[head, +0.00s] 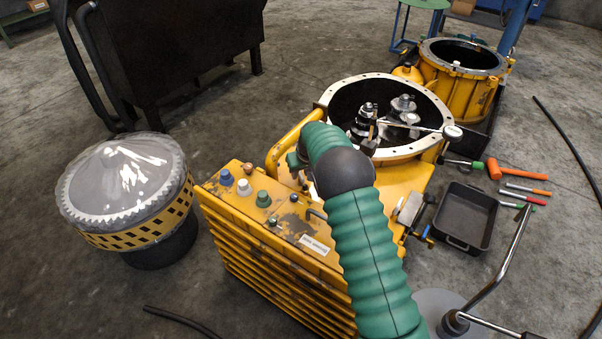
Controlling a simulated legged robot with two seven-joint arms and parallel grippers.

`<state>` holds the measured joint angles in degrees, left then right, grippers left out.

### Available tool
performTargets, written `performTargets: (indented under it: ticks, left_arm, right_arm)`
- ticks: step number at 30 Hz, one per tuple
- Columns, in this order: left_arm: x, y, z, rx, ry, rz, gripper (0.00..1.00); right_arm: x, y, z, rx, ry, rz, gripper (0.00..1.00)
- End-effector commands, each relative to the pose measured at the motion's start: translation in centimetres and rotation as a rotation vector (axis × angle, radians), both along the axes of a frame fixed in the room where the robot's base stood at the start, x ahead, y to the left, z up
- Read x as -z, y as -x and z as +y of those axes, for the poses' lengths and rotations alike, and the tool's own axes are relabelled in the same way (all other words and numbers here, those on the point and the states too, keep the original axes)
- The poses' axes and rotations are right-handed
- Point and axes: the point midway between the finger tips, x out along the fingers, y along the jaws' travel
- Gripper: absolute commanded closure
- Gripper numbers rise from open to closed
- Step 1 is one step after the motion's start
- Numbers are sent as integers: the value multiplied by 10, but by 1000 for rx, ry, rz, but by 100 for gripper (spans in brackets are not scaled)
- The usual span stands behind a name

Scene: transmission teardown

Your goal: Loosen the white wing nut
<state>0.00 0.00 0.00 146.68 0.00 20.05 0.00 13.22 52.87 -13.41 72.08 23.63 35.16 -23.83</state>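A white cap-like knob (244,187) stands on top of the yellow ribbed housing (285,225), between a grey-blue knob (227,177) and a green one (263,198). It is too small to tell whether it has wings. My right arm comes in from the bottom in a green sleeve and bends at a dark joint. My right gripper (301,176) is at the end of this arm, over the back right of the housing top, apart from the white knob and to its right. The arm partly hides it, and its fingers are unclear. My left gripper is not in view.
Behind the housing is an open round casing (412,88) with metal gears inside. A grey-topped drum (125,185) stands at left. At right lie a black tray (466,217), an orange hammer (515,173) and screwdrivers (527,189). The floor between drum and housing is clear.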

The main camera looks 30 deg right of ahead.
Motion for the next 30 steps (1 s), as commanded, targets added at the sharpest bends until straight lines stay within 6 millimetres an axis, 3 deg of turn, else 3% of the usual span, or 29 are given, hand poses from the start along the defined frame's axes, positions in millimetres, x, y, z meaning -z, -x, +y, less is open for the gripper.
performTargets:
  ticks: [1, 6, 20, 30]
  left_arm:
    - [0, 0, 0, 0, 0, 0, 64]
    - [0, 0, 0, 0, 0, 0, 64]
    - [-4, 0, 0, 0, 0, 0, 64]
    - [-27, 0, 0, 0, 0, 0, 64]
  right_arm:
    - [0, 0, 0, 0, 0, 0, 79]
    - [0, 0, 0, 0, 0, 1, 100]
    - [-1, 1, -1, -24, -1, 1, 100]
    - [-3, 1, -2, -211, -3, 1, 100]
